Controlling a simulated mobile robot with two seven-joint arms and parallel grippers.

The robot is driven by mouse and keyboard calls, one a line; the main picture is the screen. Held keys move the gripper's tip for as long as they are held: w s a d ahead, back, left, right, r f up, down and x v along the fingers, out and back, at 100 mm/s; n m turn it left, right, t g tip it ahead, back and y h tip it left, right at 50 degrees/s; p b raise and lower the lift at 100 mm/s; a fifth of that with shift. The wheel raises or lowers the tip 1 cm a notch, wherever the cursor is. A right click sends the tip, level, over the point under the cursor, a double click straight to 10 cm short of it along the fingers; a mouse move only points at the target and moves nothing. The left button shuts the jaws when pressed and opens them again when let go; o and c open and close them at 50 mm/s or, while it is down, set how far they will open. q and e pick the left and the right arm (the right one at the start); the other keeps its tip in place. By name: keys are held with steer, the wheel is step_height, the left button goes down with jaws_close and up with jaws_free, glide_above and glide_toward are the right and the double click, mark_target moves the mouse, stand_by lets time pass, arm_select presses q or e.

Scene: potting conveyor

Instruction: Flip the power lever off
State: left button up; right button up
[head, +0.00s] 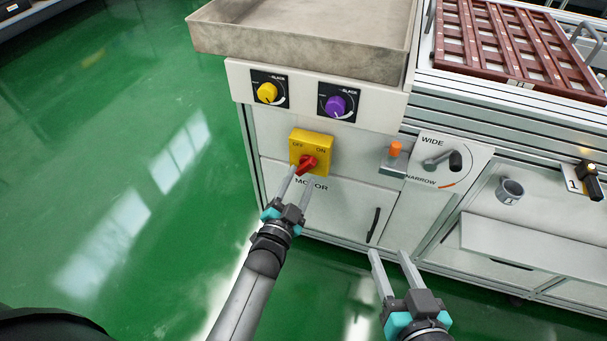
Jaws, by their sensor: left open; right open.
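The power switch is a yellow plate (318,143) marked OFF on its left and ON on its right, above the word MOTOR on the cabinet front. Its red lever (308,163) sits low on the plate and slants down to the left. My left gripper (297,184) is open, with its fingertips just below the red lever. The left finger appears close to the lever's lower end; I cannot tell whether they touch. My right gripper (389,254) is open and empty, low in front of the cabinet, away from the switch.
Above the switch are a yellow knob (267,92) and a purple knob (336,105), under a grey tray (300,67). To the right are an orange button (395,149), a WIDE/NARROW crank (441,161) and a grey cup (510,191). The green floor at left is clear.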

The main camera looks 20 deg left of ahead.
mark_target(305, 170)
arm_select(q)
steer(key=shift+w+b, duration=0.35)
steer(key=shift+w, duration=1.15)
arm_select(e)
steer(key=shift+s+a+r+m+t+y, duration=0.2)
steer(key=shift+a+r+t+y, duration=0.15)
steer(key=shift+t, duration=0.25)
steer(key=shift+s+a+r+m+t+y, duration=0.15)
steer(key=shift+a+r+t+y, duration=0.1)
steer(key=shift+a+r+t, duration=0.25)
steer(key=shift+d+f, duration=0.1)
arm_select(q)
steer(key=shift+c, duration=0.4)
jaws_close()
